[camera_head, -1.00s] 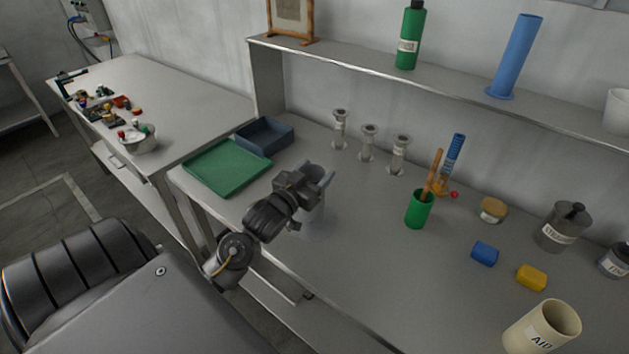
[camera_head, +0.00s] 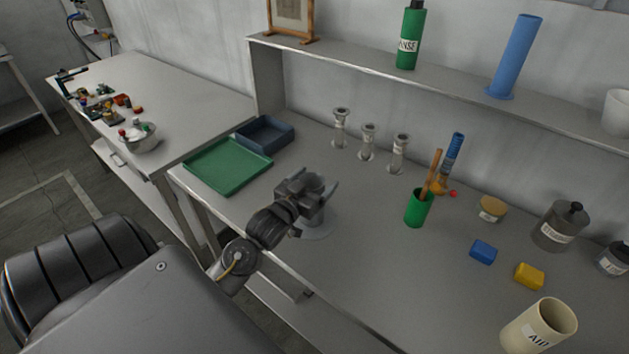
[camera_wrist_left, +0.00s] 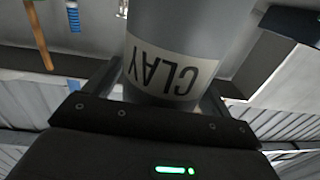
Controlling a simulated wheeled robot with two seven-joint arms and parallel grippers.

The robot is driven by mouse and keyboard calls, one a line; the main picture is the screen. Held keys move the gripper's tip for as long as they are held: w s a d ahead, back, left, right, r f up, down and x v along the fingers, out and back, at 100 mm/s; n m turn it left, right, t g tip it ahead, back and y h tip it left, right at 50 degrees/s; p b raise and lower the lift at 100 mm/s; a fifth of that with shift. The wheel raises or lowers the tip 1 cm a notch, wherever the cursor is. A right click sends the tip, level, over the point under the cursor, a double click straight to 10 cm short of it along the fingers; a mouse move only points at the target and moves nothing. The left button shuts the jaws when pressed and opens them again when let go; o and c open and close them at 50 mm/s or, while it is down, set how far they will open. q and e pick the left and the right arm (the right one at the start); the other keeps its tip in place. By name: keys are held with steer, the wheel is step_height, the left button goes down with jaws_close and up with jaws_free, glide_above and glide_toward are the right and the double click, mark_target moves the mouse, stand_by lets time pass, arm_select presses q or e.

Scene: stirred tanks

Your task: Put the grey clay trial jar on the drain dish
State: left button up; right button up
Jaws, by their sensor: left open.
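The grey clay trial jar (camera_head: 318,231) stands upright near the front edge of the bench, mostly hidden behind my left gripper in the head view. In the left wrist view it is a grey cylinder (camera_wrist_left: 185,38) with a white label reading CLAY, upside down in the picture. My left gripper (camera_head: 320,187) is open, with its fingers on either side of the jar. A shallow green tray (camera_head: 228,166) lies to the left on the bench, with a deeper blue-grey tray (camera_head: 264,135) behind it. I cannot tell which is the drain dish. My right gripper is out of view.
Several small grey stands (camera_head: 367,142) are at the back. A green cup (camera_head: 417,209) with a wooden-handled tool stands to the right. Blue (camera_head: 483,252) and yellow (camera_head: 529,275) blocks and a cream beaker (camera_head: 538,326) are farther right. The bench between jar and green tray is clear.

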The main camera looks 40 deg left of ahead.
arm_select(q)
steer(key=shift+r, duration=0.15)
steer(key=shift+s+f, duration=0.2)
steer(key=shift+s, duration=0.1)
steer(key=s+d+b, duration=0.1)
steer(key=s+b, duration=0.2)
steer(key=s, duration=0.8)
steer(key=shift+s+r, duration=0.15)
steer(key=shift+r, duration=0.05)
steer(key=shift+s+f, duration=0.1)
